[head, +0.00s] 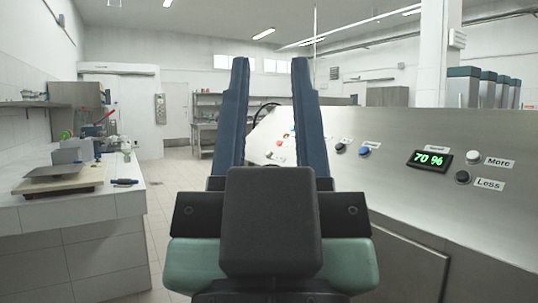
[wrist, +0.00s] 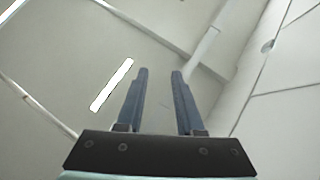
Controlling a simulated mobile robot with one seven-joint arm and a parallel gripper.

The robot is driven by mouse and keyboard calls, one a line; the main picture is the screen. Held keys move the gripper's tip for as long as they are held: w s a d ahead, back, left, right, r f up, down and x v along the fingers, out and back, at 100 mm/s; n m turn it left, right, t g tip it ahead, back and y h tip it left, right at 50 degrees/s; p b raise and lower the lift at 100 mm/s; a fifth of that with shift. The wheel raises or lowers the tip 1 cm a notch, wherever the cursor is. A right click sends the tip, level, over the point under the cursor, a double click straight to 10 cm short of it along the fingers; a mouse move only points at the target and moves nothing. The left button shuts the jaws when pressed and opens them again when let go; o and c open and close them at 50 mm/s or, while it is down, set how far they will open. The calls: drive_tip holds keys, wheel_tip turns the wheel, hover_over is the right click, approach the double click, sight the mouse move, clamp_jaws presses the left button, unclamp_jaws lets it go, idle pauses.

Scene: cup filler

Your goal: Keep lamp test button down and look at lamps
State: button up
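My gripper (head: 270,64) points up in the middle of the head view, its two blue fingers apart with nothing between them. The wrist view shows the same open, empty fingers (wrist: 160,72) against the ceiling. The sloped steel control panel (head: 400,190) is at the right, beyond and beside my gripper. It carries a blue button (head: 364,151), a black button (head: 340,148) and a small red button or lamp (head: 280,143) near the right finger. Their labels are too small to read, so I cannot tell which is the lamp test button. My fingers hide part of the panel's far end.
A green display (head: 430,159) reads 70 %, with More (head: 472,157) and Less (head: 462,177) buttons beside it. A white tiled counter (head: 75,205) with a scale-like device (head: 60,177) stands at the left. The floor between counter and panel is clear.

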clamp_jaws()
idle(1.4)
